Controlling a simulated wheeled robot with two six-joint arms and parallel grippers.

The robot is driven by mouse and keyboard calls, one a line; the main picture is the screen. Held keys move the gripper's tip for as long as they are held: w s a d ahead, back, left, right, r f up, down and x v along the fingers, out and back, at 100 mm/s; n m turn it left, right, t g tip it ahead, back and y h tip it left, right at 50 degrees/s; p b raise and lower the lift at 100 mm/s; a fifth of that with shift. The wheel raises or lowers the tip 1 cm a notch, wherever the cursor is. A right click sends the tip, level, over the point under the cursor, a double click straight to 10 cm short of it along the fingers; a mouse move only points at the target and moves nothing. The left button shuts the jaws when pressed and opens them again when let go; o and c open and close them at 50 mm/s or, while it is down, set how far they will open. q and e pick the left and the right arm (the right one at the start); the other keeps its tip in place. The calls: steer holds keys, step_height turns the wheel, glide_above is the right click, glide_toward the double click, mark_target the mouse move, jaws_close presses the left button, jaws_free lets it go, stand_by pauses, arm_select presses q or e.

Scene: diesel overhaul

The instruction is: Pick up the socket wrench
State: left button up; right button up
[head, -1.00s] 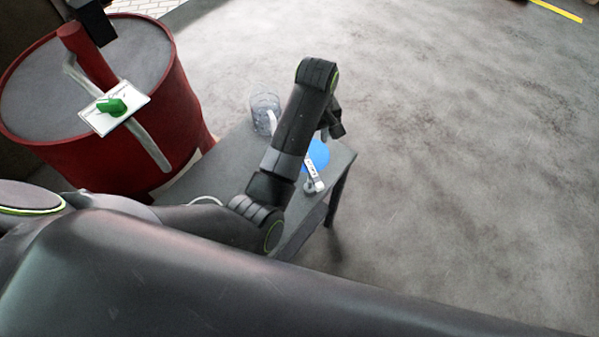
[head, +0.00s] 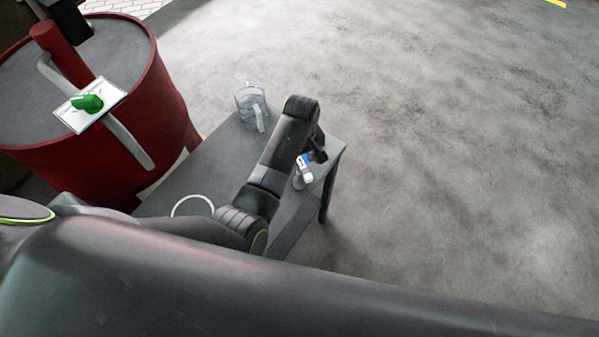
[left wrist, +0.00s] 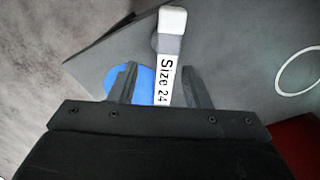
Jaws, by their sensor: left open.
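The socket wrench (left wrist: 168,60) shows in the left wrist view with a pale head and a white handle marked "Size 24". It lies over a blue disc (left wrist: 140,82) on the grey table. In the head view the wrench (head: 303,170) is partly hidden by my left arm. My left gripper (left wrist: 158,82) is open, with one finger on each side of the handle in the picture. I cannot tell whether the fingers touch it. The left gripper (head: 316,153) is small and partly hidden in the head view. My right gripper is not in view.
The grey table (head: 205,170) also bears a clear jug (head: 250,105) and a white ring (head: 192,203). A red drum (head: 160,110) stands at the left, with a green object (head: 88,103) on a white card (head: 108,97). Floor to the right is clear.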

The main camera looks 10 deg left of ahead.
arm_select(q)
glide_above(299, 180)
steer(key=shift+w+f+p, duration=0.15)
steer(key=shift+w+f, duration=0.05)
steer(key=shift+f, duration=0.85)
steer(key=shift+w+f+p, duration=0.15)
steer(key=shift+f, duration=0.85)
jaws_close()
